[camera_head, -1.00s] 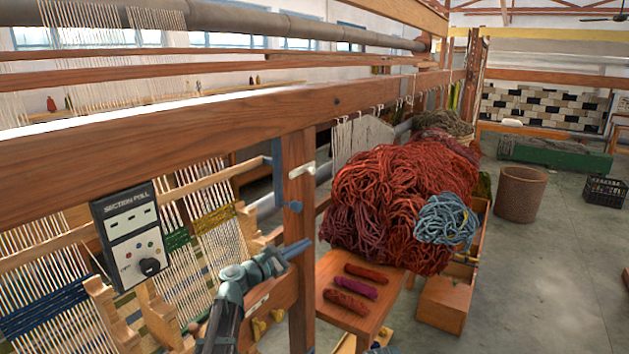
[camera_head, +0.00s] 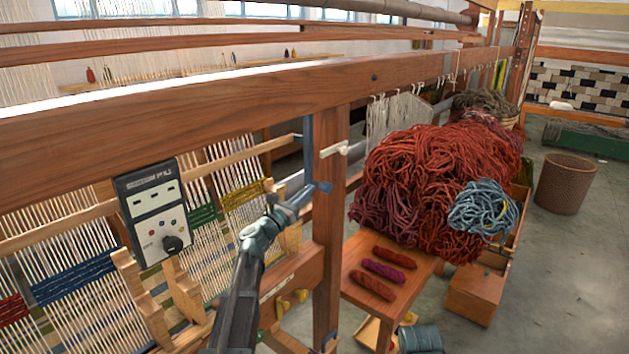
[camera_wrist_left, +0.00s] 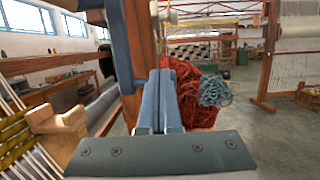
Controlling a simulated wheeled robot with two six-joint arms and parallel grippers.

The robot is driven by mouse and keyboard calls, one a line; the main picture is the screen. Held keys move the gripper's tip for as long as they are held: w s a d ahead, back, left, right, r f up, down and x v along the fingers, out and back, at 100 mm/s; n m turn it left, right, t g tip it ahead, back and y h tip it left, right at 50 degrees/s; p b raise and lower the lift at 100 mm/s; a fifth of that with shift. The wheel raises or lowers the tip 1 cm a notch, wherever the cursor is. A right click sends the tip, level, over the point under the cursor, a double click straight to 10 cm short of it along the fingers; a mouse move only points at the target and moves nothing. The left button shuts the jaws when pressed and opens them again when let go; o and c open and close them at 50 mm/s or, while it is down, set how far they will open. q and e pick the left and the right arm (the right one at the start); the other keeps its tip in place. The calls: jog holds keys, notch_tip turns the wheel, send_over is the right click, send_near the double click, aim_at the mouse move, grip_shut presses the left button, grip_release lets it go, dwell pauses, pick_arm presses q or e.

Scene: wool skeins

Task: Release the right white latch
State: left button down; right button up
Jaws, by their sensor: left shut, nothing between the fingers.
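The white latch (camera_head: 333,150) is a small pale peg on the wooden post (camera_head: 328,240) right of the control box. It sticks out to the right, beside a blue vertical bar (camera_head: 308,150) with a blue knob (camera_head: 325,187) at its lower end. In the left wrist view a white piece, probably this latch (camera_wrist_left: 169,16), shows at the top, right of the post. My left gripper (camera_head: 306,193) is shut and empty, reaching up from below; its tips look close to the knob, below the latch. Contact cannot be told. Its closed fingers (camera_wrist_left: 160,74) fill the wrist view's middle.
A control box (camera_head: 155,213) hangs left of the post, above wooden brackets and warp threads. A heavy beam (camera_head: 240,100) crosses above. Right of the post are a big red wool pile (camera_head: 430,180), a blue skein (camera_head: 484,208) and a bench with small skeins (camera_head: 385,278).

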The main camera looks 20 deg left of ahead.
aim_at(339, 150)
pick_arm(q)
jog(key=p+x, duration=0.1)
jog(key=x, duration=0.4)
jog(key=p+x, duration=0.2)
jog(key=x, duration=0.3)
jog(key=shift+r, duration=0.25)
jog(key=r+p, duration=0.2)
jog(key=shift+s+a+r, duration=0.1)
jog(key=shift+s+r, duration=0.15)
jog(key=shift+r+p, duration=0.45)
jog(key=shift+p, duration=0.15)
